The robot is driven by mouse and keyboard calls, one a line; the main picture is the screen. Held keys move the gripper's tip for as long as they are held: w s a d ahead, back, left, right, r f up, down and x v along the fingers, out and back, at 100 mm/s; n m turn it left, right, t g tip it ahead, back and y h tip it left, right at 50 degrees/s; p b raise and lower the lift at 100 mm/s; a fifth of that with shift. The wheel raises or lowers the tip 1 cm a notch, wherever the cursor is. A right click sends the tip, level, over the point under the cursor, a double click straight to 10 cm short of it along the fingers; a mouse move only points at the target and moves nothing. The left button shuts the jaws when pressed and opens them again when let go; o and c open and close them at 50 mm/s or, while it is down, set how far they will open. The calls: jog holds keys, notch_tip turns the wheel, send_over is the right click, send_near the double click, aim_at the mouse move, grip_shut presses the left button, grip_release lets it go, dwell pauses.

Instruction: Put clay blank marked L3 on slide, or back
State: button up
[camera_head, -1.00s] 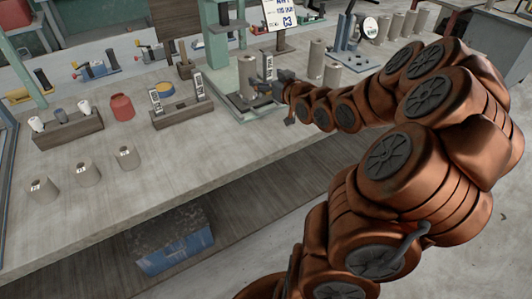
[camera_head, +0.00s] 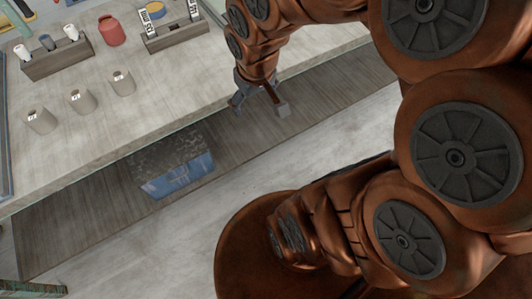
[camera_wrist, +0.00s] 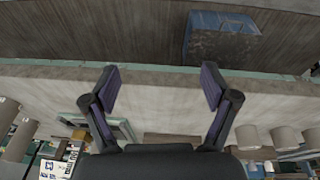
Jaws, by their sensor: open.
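Three grey clay blanks stand in a row on the table at the left in the head view: a near-left one (camera_head: 40,121), a middle one (camera_head: 81,101) and a right one (camera_head: 121,82). Each has a small white label, too small to read, so I cannot tell which is L3. My gripper (camera_head: 261,106) hangs at the table's front edge, well to the right of the blanks. Its fingers are spread with nothing between them, as the wrist view (camera_wrist: 161,82) also shows. The slide is outside the head view; I cannot make it out in the wrist view.
Behind the blanks are a wooden rack (camera_head: 67,66) with small bottles, a red jar (camera_head: 111,31) and another rack (camera_head: 177,40) holding labelled cards. A blue tub (camera_head: 178,177) of dark trimmings sits on the lower shelf (camera_head: 90,215). The table front (camera_head: 150,105) is clear.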

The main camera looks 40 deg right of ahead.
jog(key=s+a+r+g, duration=0.1)
jog(key=s+a+g, duration=0.1)
jog(key=s+a, duration=0.2)
jog(key=s+a+r+g+y, duration=0.1)
jog(key=s+a+g, duration=0.1)
jog(key=s, duration=0.9)
jog(key=shift+a, duration=0.85)
